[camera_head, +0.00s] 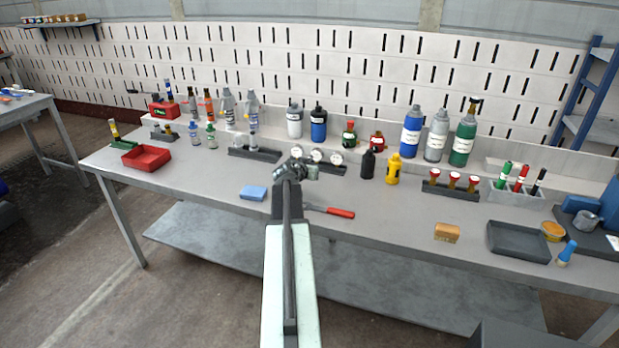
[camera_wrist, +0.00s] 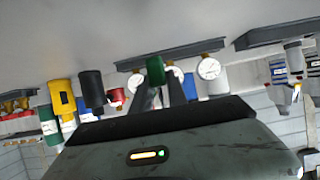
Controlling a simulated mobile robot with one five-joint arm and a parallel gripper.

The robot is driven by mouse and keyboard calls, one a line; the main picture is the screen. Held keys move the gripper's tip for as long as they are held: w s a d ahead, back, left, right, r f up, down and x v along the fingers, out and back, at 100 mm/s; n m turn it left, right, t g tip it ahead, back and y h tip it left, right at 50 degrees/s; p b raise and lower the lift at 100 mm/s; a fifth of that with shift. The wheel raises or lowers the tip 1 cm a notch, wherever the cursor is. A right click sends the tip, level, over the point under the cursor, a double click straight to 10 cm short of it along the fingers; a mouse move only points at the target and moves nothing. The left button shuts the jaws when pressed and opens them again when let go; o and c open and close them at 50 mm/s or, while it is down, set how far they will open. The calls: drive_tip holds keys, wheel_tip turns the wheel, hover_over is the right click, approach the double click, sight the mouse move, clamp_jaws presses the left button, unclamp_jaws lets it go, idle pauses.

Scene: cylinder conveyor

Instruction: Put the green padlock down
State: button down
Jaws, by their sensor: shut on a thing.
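My gripper (camera_head: 294,168) is above the middle of the grey workbench (camera_head: 225,178), in front of a row of pressure gauges. In the wrist view my gripper (camera_wrist: 160,88) is shut on the green padlock (camera_wrist: 155,70), which shows as a small dark green body at the fingertips. The wrist view is turned upside down. In the head view the padlock cannot be made out, as my gripper and arm cover that spot. I cannot tell how far the padlock is above the bench.
Gauges (camera_head: 335,157), a black bottle (camera_head: 367,164) and a yellow bottle (camera_head: 393,169) stand behind and right. A blue sponge (camera_head: 253,193) and a red-handled screwdriver (camera_head: 340,212) lie nearby. A dark tray (camera_head: 518,242) is at right. Bare bench lies between screwdriver and brown block (camera_head: 447,232).

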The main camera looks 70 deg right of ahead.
wheel_tip(320, 180, down, 4)
drive_tip(key=b, duration=0.4)
drive_tip(key=shift+s+d, duration=0.1)
drive_tip(key=shift+s, duration=0.05)
drive_tip(key=shift+r, duration=0.25)
drive_tip(key=shift+w, duration=0.3)
drive_tip(key=shift+f, duration=0.2)
drive_tip(key=c, duration=1.3)
unclamp_jaws()
drive_tip(key=shift+r, duration=0.15)
